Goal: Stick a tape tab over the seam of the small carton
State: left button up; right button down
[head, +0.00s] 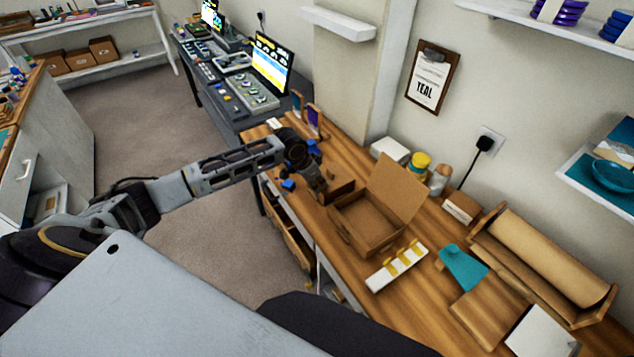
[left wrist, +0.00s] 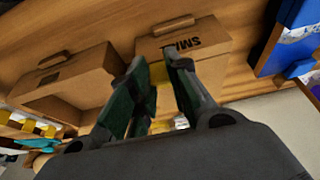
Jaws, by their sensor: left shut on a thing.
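The small carton (left wrist: 197,43), a brown box marked "SMALL", lies just beyond my left fingertips in the left wrist view. In the head view the carton (head: 340,191) is partly hidden by my left gripper (head: 317,188). In the left wrist view my left gripper (left wrist: 163,66) is shut on a yellow tape tab (left wrist: 160,76), close to the carton's edge. I cannot tell whether the tab touches the carton. A white strip (head: 385,277) with more yellow tabs (head: 404,257) lies on the wooden bench. My right gripper is not in view.
A larger brown box (head: 366,228) with a raised flap stands right of the small carton. Small blue things (head: 287,184) lie near my left gripper.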

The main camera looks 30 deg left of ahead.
pick_arm(q)
jog(key=shift+o, duration=0.2)
jog(key=shift+f, duration=0.35)
dwell(0.9)
jog(key=shift+c, duration=0.2)
jog(key=o, duration=0.7)
notch_tip(320, 180, up, 8)
jog(key=p, duration=0.6)
dwell(0.6)
